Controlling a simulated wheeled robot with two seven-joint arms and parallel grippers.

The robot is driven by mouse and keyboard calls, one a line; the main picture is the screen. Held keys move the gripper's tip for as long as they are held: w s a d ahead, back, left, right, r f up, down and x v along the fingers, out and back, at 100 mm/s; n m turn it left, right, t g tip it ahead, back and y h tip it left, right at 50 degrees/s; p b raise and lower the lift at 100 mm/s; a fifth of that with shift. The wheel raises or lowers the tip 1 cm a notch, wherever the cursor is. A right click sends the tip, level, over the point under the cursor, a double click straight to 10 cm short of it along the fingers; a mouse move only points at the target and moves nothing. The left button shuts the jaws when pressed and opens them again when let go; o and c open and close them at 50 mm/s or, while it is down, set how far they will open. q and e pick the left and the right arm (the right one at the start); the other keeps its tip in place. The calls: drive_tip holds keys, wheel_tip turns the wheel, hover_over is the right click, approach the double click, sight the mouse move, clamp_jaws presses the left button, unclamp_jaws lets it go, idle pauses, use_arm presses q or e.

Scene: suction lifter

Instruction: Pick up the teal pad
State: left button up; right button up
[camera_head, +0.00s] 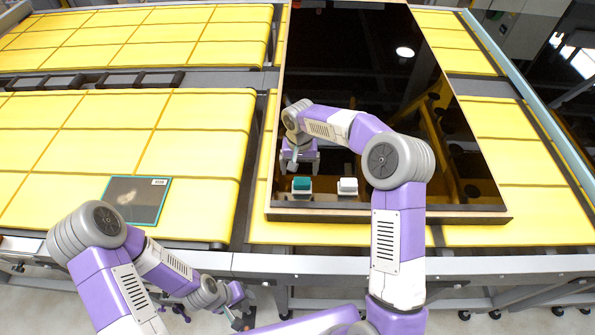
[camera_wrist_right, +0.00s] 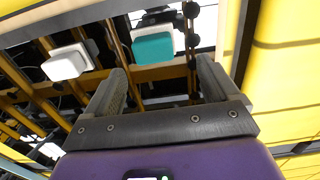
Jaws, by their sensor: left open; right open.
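The teal pad (camera_head: 301,185) sits near the front edge of the dark glossy panel (camera_head: 360,80), left of a white pad (camera_head: 347,186). In the right wrist view the teal pad (camera_wrist_right: 153,47) lies ahead of the open fingers, roughly between their tips, with the white pad (camera_wrist_right: 67,62) off to the left. My right gripper (camera_head: 300,168) is open and empty just above and behind the teal pad, apart from it as far as I can tell. My left gripper (camera_head: 242,308) is open and empty, low in front of the conveyor edge.
Yellow padded conveyor beds (camera_head: 130,130) lie left and right of the panel. A dark teal-edged plate (camera_head: 137,200) with a small label lies on the left bed. A grey rail (camera_head: 270,265) runs along the front. The panel mirrors its surroundings.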

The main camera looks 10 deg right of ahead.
sight(302, 180)
drive_tip(key=shift+s+f, duration=0.75)
drive_tip(key=f, duration=0.1)
drive_tip(key=f+p, duration=0.1)
drive_tip(key=f, duration=0.2)
drive_tip(key=shift+w+d+f+p, duration=0.3)
drive_tip(key=shift+w+d+f, duration=0.05)
drive_tip(key=shift+s+f, duration=0.1)
drive_tip(key=shift+f, duration=0.1)
drive_tip(key=c, duration=0.9)
use_arm(q)
drive_tip(key=shift+s+r+b, duration=0.2)
drive_tip(key=shift+s+b, duration=0.25)
drive_tip(key=shift+b, duration=0.3)
use_arm(e)
wheel_tip(302, 180, up, 10)
drive_tip(key=shift+r, duration=0.1)
drive_tip(key=shift+c, duration=0.2)
